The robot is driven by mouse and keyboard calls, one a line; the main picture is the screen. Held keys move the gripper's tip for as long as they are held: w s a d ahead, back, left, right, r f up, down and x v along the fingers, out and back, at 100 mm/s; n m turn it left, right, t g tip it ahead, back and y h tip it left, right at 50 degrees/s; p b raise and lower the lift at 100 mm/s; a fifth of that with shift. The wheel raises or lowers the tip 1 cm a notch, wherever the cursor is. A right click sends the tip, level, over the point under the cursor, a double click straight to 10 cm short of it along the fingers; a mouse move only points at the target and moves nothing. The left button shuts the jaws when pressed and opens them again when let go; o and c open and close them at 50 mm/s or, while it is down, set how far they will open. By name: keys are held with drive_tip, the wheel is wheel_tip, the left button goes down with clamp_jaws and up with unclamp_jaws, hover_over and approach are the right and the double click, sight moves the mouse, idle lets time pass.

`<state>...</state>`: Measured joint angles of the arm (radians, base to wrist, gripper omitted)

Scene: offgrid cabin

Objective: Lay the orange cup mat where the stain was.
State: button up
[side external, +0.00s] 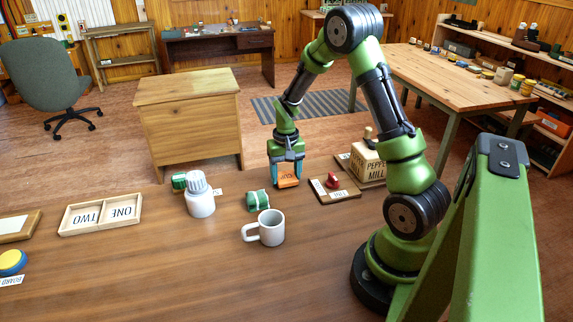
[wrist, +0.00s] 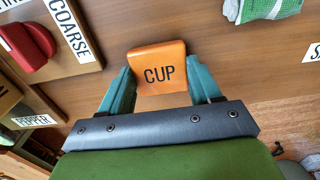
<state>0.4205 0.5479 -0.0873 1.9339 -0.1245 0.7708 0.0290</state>
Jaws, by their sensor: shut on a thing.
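My gripper (wrist: 158,88) is shut on the orange cup mat (wrist: 158,64), a small square with "CUP" printed on it, held between its two teal fingers in the wrist view. In the side external view my gripper (side external: 287,178) and the orange mat (side external: 289,181) are near the table's far edge, left of the board with the red knob. I cannot tell for sure how high the mat is above the wood. No stain shows on the visible tabletop (side external: 150,270). A white mug (side external: 266,229) stands upright in front of my gripper.
The red-knob board (side external: 334,190) and pepper mill box (side external: 367,165) are to the right.

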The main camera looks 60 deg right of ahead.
sight(286, 177)
drive_tip(key=shift+f, duration=0.25)
drive_tip(key=shift+f, duration=0.1)
drive_tip(key=o, duration=1)
drive_tip(key=shift+o, duration=0.2)
wheel_tip(286, 177, up, 12)
drive_tip(key=s+a+r+n+t, duration=0.1)
drive_tip(key=s+a+r+t, duration=0.1)
drive_tip(key=a, duration=0.5)
drive_tip(key=s+a+r+n+t+y, duration=0.1)
drive_tip(key=s+a+r+n+t, duration=0.1)
drive_tip(key=s+a+r, duration=0.3)
drive_tip(key=s+a+r+n+t+y, duration=0.1)
drive_tip(key=s+a+r+n+t, duration=0.1)
drive_tip(key=a, duration=0.8)
wheel_tip(286, 177, up, 3)
drive_tip(key=shift+s+r+t, duration=0.1)
drive_tip(key=shift+s+t, duration=0.5)
drive_tip(key=shift+s, duration=0.65)
